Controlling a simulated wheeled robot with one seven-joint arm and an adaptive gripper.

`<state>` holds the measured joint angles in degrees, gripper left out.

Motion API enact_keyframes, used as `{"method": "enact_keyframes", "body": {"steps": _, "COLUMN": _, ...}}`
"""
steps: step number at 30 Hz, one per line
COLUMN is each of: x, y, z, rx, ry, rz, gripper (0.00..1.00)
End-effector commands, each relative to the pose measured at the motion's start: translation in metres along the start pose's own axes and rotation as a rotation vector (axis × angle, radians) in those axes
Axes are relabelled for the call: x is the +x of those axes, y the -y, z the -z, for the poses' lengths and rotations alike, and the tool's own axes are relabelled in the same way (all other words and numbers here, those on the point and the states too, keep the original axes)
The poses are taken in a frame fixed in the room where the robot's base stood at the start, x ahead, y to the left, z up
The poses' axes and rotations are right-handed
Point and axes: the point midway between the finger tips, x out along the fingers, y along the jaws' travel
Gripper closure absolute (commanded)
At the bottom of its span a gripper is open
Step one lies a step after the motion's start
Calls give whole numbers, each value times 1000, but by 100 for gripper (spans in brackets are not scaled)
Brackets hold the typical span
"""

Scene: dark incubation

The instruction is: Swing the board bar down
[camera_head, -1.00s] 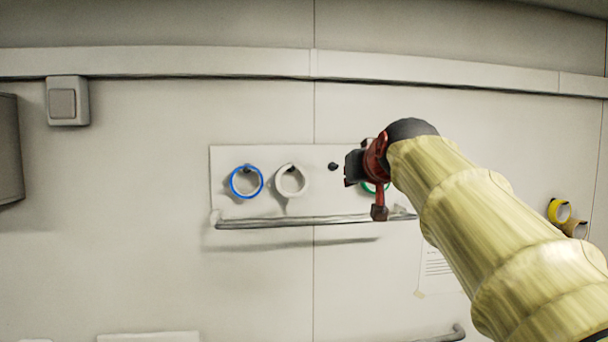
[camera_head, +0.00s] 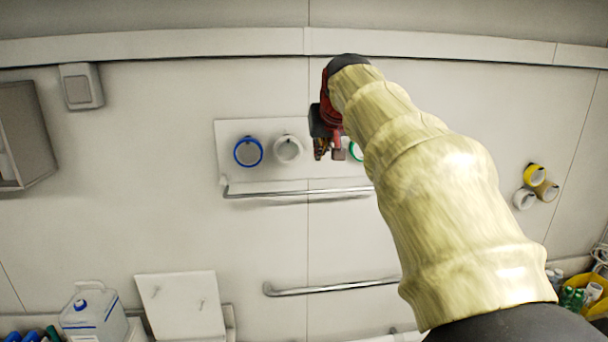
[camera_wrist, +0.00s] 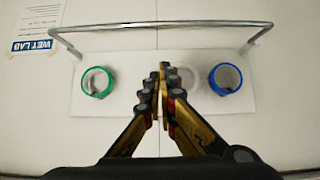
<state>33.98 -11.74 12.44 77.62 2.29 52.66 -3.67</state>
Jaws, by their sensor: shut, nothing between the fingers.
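A pale board (camera_head: 229,132) is on the wall, carrying a blue ring (camera_head: 248,151), a white ring (camera_head: 288,149) and a partly hidden green ring (camera_head: 355,151). The metal board bar (camera_head: 290,195) runs along the board's lower edge; my arm covers its right end. In the wrist view, turned the other way up, the bar (camera_wrist: 160,25) spans the top on two bent ends. My gripper (camera_head: 326,155) is shut and empty, in front of the board between the white and green rings. In the wrist view its fingertips (camera_wrist: 163,70) are together, apart from the bar.
A second metal rail (camera_head: 330,287) is on the wall below. Yellow, brown and white rolls (camera_head: 534,175) hang at the right. A grey box (camera_head: 28,140) is on the left wall. A jug (camera_head: 92,312) and a white panel (camera_head: 182,305) stand at the lower left.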

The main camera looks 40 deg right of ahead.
Motion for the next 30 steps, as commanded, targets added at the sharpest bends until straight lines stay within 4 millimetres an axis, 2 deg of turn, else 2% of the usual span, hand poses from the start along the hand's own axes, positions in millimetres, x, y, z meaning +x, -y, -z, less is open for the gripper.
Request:
{"method": "enact_keyframes", "body": {"steps": 5, "x": 11, "y": 0, "z": -5, "rx": 13, "ry": 17, "rz": 0, "gripper": 100}}
{"method": "enact_keyframes", "body": {"steps": 8, "x": 25, "y": 0, "z": -5, "rx": 12, "ry": 19, "rz": 1, "gripper": 100}}
{"method": "enact_keyframes", "body": {"steps": 21, "x": 105, "y": 1, "z": -8, "rx": 12, "ry": 16, "rz": 1, "gripper": 100}}
{"method": "enact_keyframes", "body": {"steps": 25, "x": 117, "y": 1, "z": -22, "rx": 12, "ry": 15, "rz": 1, "gripper": 100}}
{"method": "enact_keyframes", "body": {"steps": 30, "x": 126, "y": 1, "z": -31, "rx": 12, "ry": 12, "rz": 1, "gripper": 100}}
